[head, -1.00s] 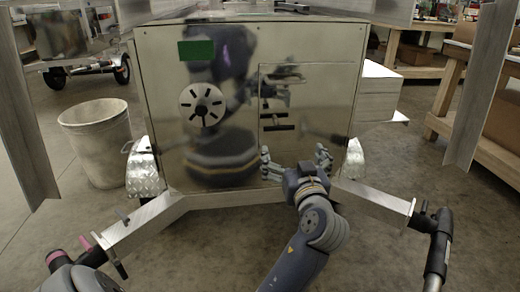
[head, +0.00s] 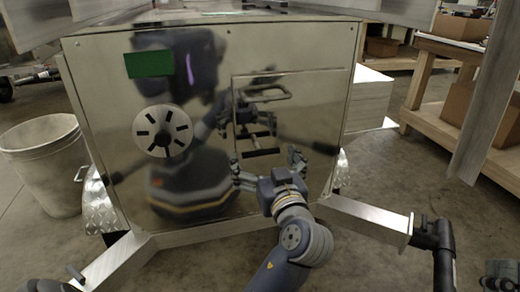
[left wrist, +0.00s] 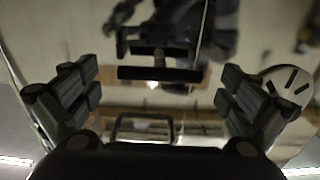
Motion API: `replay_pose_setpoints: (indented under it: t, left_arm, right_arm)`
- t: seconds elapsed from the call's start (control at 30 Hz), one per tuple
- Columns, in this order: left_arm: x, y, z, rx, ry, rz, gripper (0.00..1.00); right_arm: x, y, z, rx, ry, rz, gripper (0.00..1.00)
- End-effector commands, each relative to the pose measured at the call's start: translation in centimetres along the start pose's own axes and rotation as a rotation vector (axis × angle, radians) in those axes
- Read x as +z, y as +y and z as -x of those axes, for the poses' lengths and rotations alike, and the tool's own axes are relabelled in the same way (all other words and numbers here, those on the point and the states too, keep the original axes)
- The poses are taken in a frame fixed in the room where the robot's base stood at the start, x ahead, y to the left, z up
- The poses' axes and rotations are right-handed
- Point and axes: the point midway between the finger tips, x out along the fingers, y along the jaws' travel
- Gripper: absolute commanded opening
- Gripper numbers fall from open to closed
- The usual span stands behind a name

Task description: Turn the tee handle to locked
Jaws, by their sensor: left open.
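The tee handle (head: 260,153) is a dark bar lying roughly level on the panel of the shiny metal box, low in a rectangular door. In the left wrist view the tee handle (left wrist: 160,73) lies crosswise beyond the gap between the fingers. My left gripper (head: 270,170) is open and empty, just in front of and below the tee handle, apparently apart from it. In the left wrist view my left gripper (left wrist: 160,95) has its fingers spread wide. A dark part at the lower right corner of the head view may be my right gripper; its fingers are unclear.
A grab handle (head: 265,92) sits above the tee handle. A round slotted vent (head: 163,131) and green label (head: 149,64) are to the left. A bin (head: 45,160) stands at the left. Trailer frame rails (head: 365,218) spread out below. The mirror-like panel shows reflections of me.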

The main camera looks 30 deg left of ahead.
Motion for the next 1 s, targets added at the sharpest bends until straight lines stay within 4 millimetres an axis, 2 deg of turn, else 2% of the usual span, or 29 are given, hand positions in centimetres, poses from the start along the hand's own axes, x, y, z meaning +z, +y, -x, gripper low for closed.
replay_pose_setpoints:
  t: [0.33,0.53,0.7,1.0]
  left_arm:
    - [0.01,-0.03,0.14,0.0,0.0,0.0,1.0]
    - [0.01,-0.04,0.12,0.0,0.0,0.0,0.55]
    - [-0.05,-0.05,0.05,-0.001,0.002,0.0,0.48]
    - [-0.25,-0.09,-0.07,-0.002,0.006,-0.005,0.47]
  right_arm:
    - [0.13,0.05,0.09,0.001,-0.006,0.0,0.0]
    - [0.22,0.06,0.17,0.002,-0.01,0.0,0.0]
    - [0.18,0.06,0.16,0.002,-0.009,0.0,0.0]
    - [0.17,0.07,0.06,0.002,-0.013,0.001,0.0]
